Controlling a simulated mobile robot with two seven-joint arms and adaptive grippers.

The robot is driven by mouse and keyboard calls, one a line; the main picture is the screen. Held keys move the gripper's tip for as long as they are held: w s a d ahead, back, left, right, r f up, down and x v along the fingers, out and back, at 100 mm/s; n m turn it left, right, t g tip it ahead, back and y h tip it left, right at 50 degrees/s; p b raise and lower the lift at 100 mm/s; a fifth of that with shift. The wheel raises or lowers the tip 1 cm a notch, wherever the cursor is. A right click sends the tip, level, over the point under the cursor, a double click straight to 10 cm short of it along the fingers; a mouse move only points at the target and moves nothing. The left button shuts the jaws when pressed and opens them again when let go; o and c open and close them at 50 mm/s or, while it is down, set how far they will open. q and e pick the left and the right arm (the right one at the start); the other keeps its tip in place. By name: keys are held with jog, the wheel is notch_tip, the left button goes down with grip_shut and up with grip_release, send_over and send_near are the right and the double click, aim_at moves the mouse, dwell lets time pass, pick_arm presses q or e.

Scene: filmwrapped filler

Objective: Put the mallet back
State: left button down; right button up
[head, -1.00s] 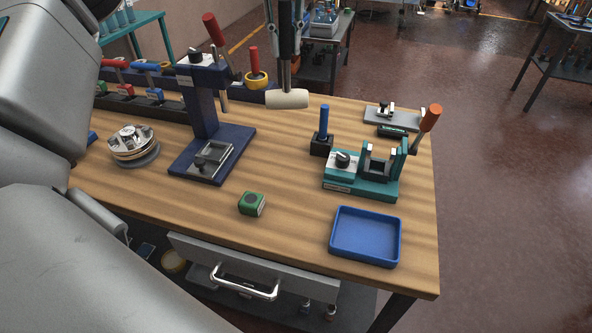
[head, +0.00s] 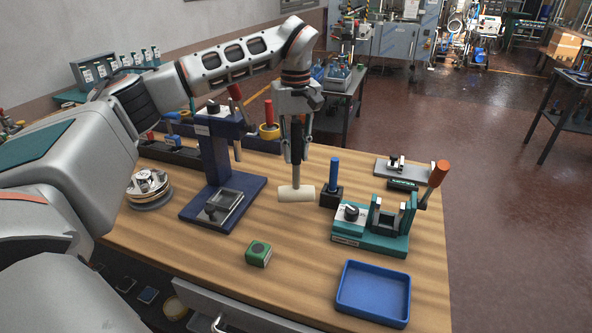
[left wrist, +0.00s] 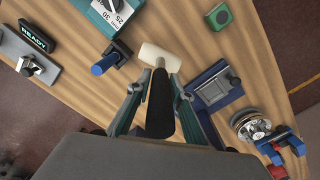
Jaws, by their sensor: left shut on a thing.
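The mallet has a white cylindrical head (head: 296,194) and a dark handle. My left gripper (head: 297,150) is shut on the handle, with the head hanging below it. The head lies level over the bench, between the dark blue press and the black block with the blue handle; I cannot tell whether it touches the wood. In the left wrist view the mallet head (left wrist: 159,57) lies past the black handle, which sits between the fingers of the left gripper (left wrist: 157,92). My right gripper is not in view.
The dark blue press (head: 215,155) stands left of the mallet, the black block (head: 331,197) right. A teal fixture (head: 370,235), blue tray (head: 373,292) and green block (head: 258,253) are nearer the front. A dark tool rack (head: 172,152) is behind.

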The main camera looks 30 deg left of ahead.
aim_at(295, 122)
pick_arm(q)
jog(key=shift+f, duration=2.8)
jog(key=c, duration=1.8)
grip_release()
jog(key=shift+f, duration=0.2)
jog(key=shift+r, duration=0.1)
notch_tip(295, 122, up, 12)
jog(key=shift+r, duration=0.1)
